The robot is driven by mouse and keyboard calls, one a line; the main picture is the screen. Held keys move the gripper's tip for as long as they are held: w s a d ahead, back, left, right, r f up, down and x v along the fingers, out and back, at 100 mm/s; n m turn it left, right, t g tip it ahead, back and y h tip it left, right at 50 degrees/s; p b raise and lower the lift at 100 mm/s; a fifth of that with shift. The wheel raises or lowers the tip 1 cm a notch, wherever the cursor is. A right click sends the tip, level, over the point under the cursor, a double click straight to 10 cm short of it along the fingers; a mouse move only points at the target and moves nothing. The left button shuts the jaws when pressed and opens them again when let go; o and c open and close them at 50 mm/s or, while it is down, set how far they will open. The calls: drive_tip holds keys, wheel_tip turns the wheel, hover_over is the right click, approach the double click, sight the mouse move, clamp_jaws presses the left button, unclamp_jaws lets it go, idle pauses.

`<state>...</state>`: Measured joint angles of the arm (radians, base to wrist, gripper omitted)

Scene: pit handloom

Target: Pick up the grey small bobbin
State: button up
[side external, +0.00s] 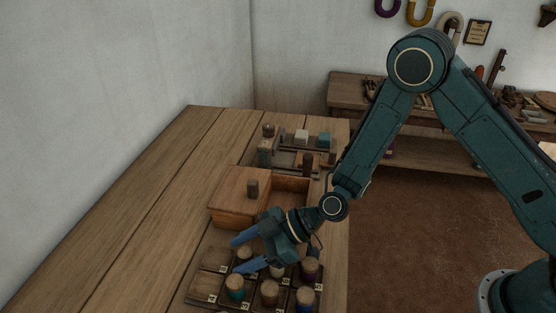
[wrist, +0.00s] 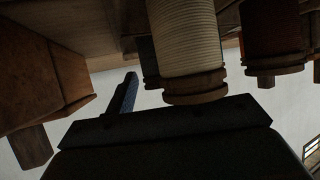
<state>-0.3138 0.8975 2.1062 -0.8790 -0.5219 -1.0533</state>
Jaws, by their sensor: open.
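My gripper (side external: 238,255) is open and low over the front bobbin tray, its two blue fingers pointing left. A small wood-topped bobbin (side external: 244,254) shows between the fingers in the side view; its thread colour is hidden, so I cannot tell if it is the grey one. Another small greyish bobbin (side external: 265,153) stands upright at the back. In the wrist view, which looks upside down, a cream bobbin (wrist: 187,40) is close in front of my gripper, with one blue finger (wrist: 122,100) beside it. A dark bobbin-like shape (wrist: 148,58) is partly hidden behind the cream one.
The table's left side is clear.

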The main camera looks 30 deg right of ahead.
sight(245, 251)
drive_tip(key=shift+c, duration=0.4)
drive_tip(key=c, duration=0.9)
drive_tip(key=shift+r, duration=0.2)
wheel_tip(245, 251, up, 20)
drive_tip(key=shift+f, duration=0.2)
idle(0.6)
